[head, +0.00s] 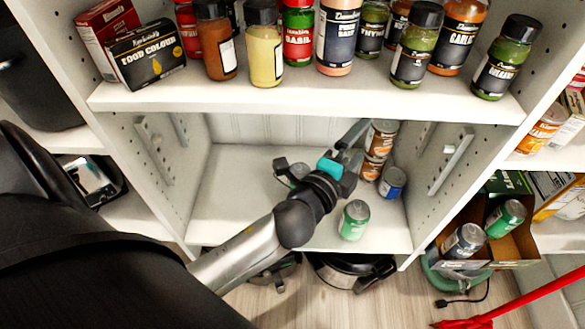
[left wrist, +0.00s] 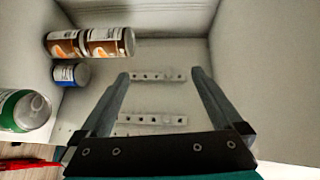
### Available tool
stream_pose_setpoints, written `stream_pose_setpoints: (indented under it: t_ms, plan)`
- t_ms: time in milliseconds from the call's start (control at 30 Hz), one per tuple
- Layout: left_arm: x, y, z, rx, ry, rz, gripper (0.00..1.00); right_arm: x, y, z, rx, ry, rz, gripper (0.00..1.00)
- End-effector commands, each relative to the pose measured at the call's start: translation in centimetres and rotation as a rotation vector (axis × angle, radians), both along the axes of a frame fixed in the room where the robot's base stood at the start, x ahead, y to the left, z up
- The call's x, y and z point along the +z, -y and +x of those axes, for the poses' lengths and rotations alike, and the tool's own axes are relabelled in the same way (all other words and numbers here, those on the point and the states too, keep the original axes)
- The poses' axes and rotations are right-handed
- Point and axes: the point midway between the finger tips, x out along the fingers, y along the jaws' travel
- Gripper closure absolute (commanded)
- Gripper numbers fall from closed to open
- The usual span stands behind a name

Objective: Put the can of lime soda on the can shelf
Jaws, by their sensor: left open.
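A green-and-white can (head: 354,220), which looks like lime soda, stands upright near the front edge of the middle shelf (head: 235,205). It also shows at the left edge of the left wrist view (left wrist: 22,110). My left gripper (head: 322,145) reaches into this shelf bay, behind and left of the green can and apart from it. Its fingers are spread, with nothing between them in the left wrist view (left wrist: 160,75). Two orange-brown cans (head: 378,150) are stacked toward the back right, with a blue can (head: 392,183) in front. My right gripper is out of view.
Spice jars (head: 335,38) and a food colour box (head: 147,54) stand on the shelf above. The shelf's left part looks clear.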

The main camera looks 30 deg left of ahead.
Motion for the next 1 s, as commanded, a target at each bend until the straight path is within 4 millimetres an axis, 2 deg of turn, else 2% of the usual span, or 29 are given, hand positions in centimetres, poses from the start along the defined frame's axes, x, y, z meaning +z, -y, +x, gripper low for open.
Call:
stream_pose_setpoints:
  t_ms: [33, 100, 167, 200, 300, 400, 500, 633, 1000]
  plan:
    - [-2.4, -1.5, -1.1, 0.088, -0.105, -0.146, 0.0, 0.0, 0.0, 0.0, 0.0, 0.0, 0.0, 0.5]
    - [-5.8, -3.1, -3.1, 0.217, -0.256, -0.351, 0.0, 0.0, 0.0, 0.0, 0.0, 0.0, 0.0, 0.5]
    - [-8.8, -4.0, -5.4, 0.327, -0.386, -0.512, 0.0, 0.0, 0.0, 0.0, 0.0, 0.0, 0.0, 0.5]
    - [-10.6, -4.2, -7.0, 0.397, -0.468, -0.611, 0.0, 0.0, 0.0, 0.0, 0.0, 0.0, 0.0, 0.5]
    - [-14.3, -3.9, -11.2, 0.552, -0.655, -0.814, 0.0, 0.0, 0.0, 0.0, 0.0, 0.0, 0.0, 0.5]
    - [-16.7, -3.0, -15.0, 0.679, -0.81, -0.96, 0.0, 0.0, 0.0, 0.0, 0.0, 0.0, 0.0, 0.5]
    - [-18.0, -2.1, -17.8, 0.77, -0.921, -1.055, 0.0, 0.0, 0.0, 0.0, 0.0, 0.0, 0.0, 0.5]
    - [-18.6, -1.3, -19.8, 0.831, -1.002, -1.115, 0.0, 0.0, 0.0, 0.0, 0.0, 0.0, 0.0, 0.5]
    - [-18.7, -1.2, -20.1, 0.841, -1.014, -1.123, 0.0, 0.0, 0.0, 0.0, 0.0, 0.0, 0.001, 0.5]
